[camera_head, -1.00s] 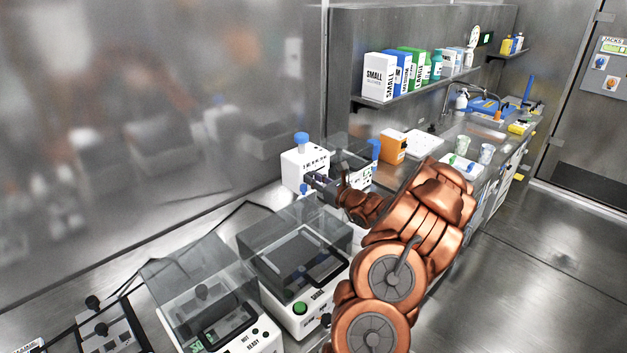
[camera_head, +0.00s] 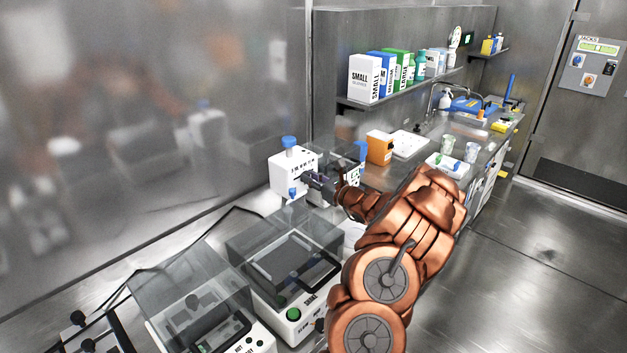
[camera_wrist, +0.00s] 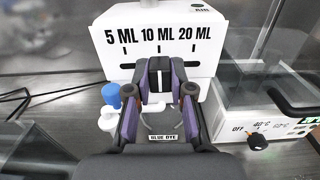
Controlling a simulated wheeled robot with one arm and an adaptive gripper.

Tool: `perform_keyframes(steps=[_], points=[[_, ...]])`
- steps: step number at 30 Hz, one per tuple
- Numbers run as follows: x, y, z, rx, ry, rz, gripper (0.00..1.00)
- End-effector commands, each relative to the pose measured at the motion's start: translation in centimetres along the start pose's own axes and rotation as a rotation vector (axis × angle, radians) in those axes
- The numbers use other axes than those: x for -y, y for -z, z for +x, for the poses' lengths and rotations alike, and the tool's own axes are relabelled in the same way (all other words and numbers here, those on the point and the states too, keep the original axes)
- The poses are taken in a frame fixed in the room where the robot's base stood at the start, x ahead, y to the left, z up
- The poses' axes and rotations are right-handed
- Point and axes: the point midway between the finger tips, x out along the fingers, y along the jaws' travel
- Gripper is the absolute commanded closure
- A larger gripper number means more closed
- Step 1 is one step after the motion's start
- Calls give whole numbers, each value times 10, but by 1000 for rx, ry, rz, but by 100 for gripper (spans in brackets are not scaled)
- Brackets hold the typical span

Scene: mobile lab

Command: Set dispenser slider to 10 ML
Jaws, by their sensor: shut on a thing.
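The dispenser is a white box (camera_head: 281,172) with a blue cap on top, at the back of the counter in the head view. In the wrist view its white front (camera_wrist: 215,40) reads 5 ML, 10 ML and 20 ML, each above a short tick. My gripper (camera_wrist: 160,82) is shut on the slider (camera_wrist: 160,66), a dark knob with a pale centre line. The knob sits below the 10 ML tick, roughly in line with it. In the head view my gripper (camera_head: 318,181) reaches the dispenser's front.
A blue-capped nozzle (camera_wrist: 111,95) is left of my fingers; a BLUE DYE label (camera_wrist: 163,137) shows below them. A shaker with a clear lid (camera_head: 285,262) stands nearer on the counter. An orange box (camera_head: 380,148) stands to the right. The floor at right is clear.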

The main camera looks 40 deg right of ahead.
Motion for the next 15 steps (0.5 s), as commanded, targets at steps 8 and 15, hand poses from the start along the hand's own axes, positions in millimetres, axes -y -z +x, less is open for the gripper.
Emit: perform_keyframes(steps=[8, 15], points=[[0, -1, 0, 1, 0, -1, 68], [1, 0, -1, 0, 1, 0, 52]])
